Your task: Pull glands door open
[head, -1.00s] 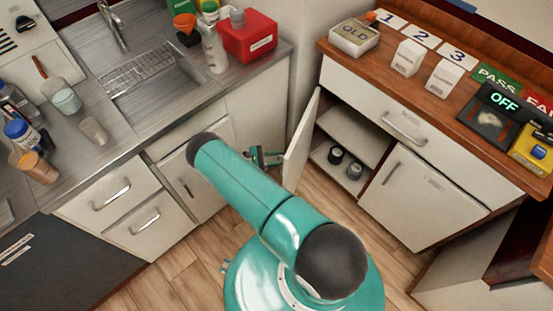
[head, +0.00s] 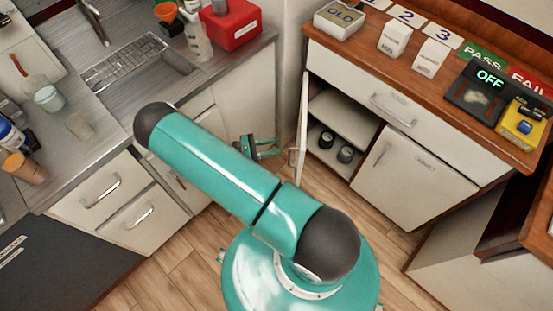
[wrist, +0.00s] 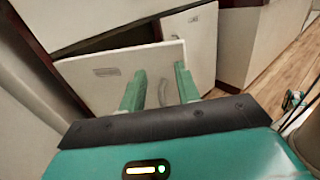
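The left cupboard door (head: 302,125) of the right-hand bench stands partly open, seen nearly edge-on in the head view. Its handle (head: 292,157) sticks out to the left, low on the door. In the wrist view the white door face (wrist: 107,85) carries a label too blurred to read. My gripper (head: 276,148) is just left of the handle. In the wrist view my gripper (wrist: 160,82) has its two green fingers apart, with the curved handle (wrist: 163,93) showing between them. I cannot tell whether they touch it.
Inside the cupboard, two dark round items (head: 335,148) sit on the lower shelf. A closed door (head: 410,180) is to the right, below a closed drawer (head: 390,100). The sink counter (head: 225,60) stands left. Wooden floor (head: 185,270) is clear around my base.

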